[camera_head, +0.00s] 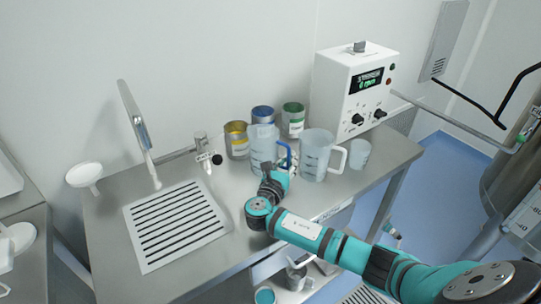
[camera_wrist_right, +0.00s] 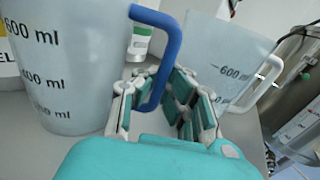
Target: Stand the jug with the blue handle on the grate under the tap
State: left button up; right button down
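The jug with the blue handle (camera_head: 258,146) stands upright on the steel counter, its handle facing right. In the wrist view the jug (camera_wrist_right: 65,75) is at the left. Its blue handle (camera_wrist_right: 170,45) reaches between the fingers of my right gripper (camera_wrist_right: 158,105). The fingers are apart, with visible gaps beside the handle. In the head view my right gripper (camera_head: 281,172) is at the handle and partly covers it. The tap (camera_head: 208,157) is left of the jug. The slotted grate (camera_head: 142,212) lies in front of the tap, with nothing on it. My left gripper is out of view.
A white-handled jug (camera_head: 318,157) stands close right of my gripper, with a small beaker (camera_head: 359,153) beyond it. Yellow (camera_head: 237,142), blue (camera_head: 263,114) and green (camera_head: 293,122) labelled cans stand behind. A white control box (camera_head: 345,85) is at the back right.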

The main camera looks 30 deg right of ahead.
aim_at(289, 152)
jog(key=shift+r, duration=0.65)
notch_tip(289, 152, up, 2)
jog(key=shift+s+r+b, duration=0.1)
jog(key=shift+r+b, duration=0.05)
jog(key=shift+b, duration=0.2)
jog(key=s+r+b, duration=0.1)
jog(key=s+r, duration=0.1)
jog(key=s, duration=1.4)
jog(key=w+a+n+t+y+p, duration=0.1)
jog(key=a+n+t+y, duration=0.2)
jog(key=a+n+y, duration=0.85)
jog(key=w+a+n+t+y+p, duration=0.2)
jog(key=a+t+y, duration=0.35)
jog(key=a, duration=1.25)
jog(key=shift+w+d+f+g+y, duration=0.35)
jog(key=shift+w+f, duration=0.5)
jog(key=shift+w, duration=1.7)
jog(key=shift+w+d+f+g+y, duration=0.3)
jog(key=shift+w+d+f, duration=0.4)
jog(key=shift+w, duration=1.8)
jog(key=shift+w+d+f+g+y, duration=0.25)
jog(key=shift+w+f, duration=0.7)
jog(key=shift+w, duration=1.6)
jog(key=shift+m, duration=0.25)
